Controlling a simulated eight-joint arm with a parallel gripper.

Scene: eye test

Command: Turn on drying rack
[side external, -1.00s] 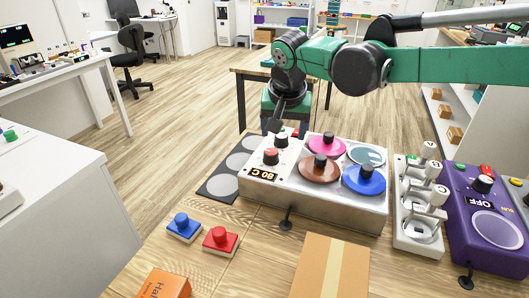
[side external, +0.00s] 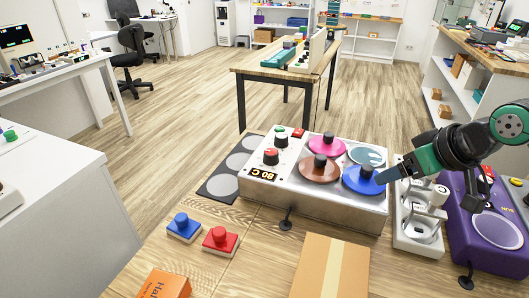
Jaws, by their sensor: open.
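Nothing in view is clearly labelled as a drying rack. A white and metal device (side external: 330,207) stands on the wooden table, with a small display (side external: 263,174) reading about 80 C. A purple device (side external: 488,240) with a grey round plate is at the right, partly hidden by my arm.
A white stand with round holders (side external: 418,232) is between the two devices. A blue button (side external: 182,226), a red button (side external: 220,239), a cardboard box (side external: 331,268) and an orange box (side external: 166,284) lie in front. A dark pad with grey circles (side external: 222,181) lies left.

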